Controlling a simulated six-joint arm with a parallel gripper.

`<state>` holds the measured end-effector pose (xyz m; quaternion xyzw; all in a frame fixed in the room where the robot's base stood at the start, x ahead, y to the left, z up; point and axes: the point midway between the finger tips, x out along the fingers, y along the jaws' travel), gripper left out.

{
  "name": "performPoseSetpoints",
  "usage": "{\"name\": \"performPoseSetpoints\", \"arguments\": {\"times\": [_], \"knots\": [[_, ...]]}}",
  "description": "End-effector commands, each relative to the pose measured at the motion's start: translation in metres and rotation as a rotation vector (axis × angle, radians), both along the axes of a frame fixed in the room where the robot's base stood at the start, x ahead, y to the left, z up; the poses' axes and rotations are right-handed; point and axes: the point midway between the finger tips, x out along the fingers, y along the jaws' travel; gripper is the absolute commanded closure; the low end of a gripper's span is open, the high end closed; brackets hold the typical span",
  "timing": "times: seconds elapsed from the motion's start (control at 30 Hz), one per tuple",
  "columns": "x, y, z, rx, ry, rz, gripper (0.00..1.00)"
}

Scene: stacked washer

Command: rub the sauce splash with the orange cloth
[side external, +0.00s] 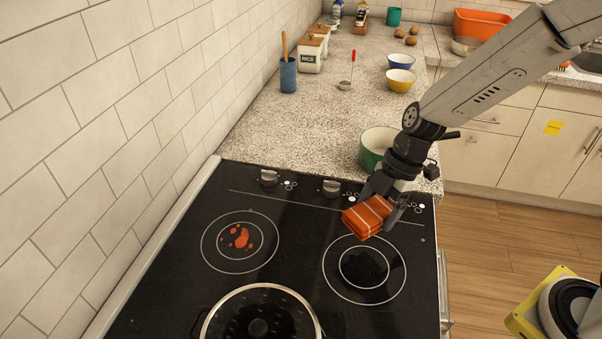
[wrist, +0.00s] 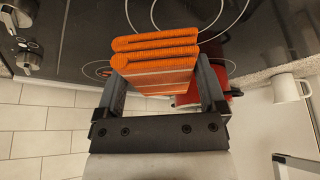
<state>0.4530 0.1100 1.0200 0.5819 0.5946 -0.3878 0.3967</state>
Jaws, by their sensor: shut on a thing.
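The orange cloth (side external: 366,217), folded into a thick pad with pale stripes, is held above the right back ring of the black cooktop (side external: 302,230). My gripper (side external: 386,203) is shut on it. In the wrist view the folded cloth (wrist: 155,50) sits between both fingers of my gripper (wrist: 162,85). The sauce splash (side external: 240,237), a red-orange blot with small drops, lies inside the left back ring. The cloth is to the right of the splash and apart from it.
A green pot (side external: 376,148) is on the counter close behind my gripper. Two knobs (side external: 269,177) (side external: 331,188) line the back edge. The tiled wall (side external: 100,130) bounds the left. The surface between cloth and splash is clear.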

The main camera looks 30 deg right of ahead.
Motion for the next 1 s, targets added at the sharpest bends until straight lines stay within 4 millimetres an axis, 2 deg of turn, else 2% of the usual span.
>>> {"name": "performPoseSetpoints", "arguments": {"times": [0.37, 0.7, 1.0], "knots": [[0.058, 0.035, 0.003, 0.007, -0.002, 0.007, 0.74], [0.112, 0.079, 0.003, 0.009, 0.001, 0.009, 0.74], [0.151, 0.122, 0.002, 0.007, 0.001, 0.007, 0.74]]}}
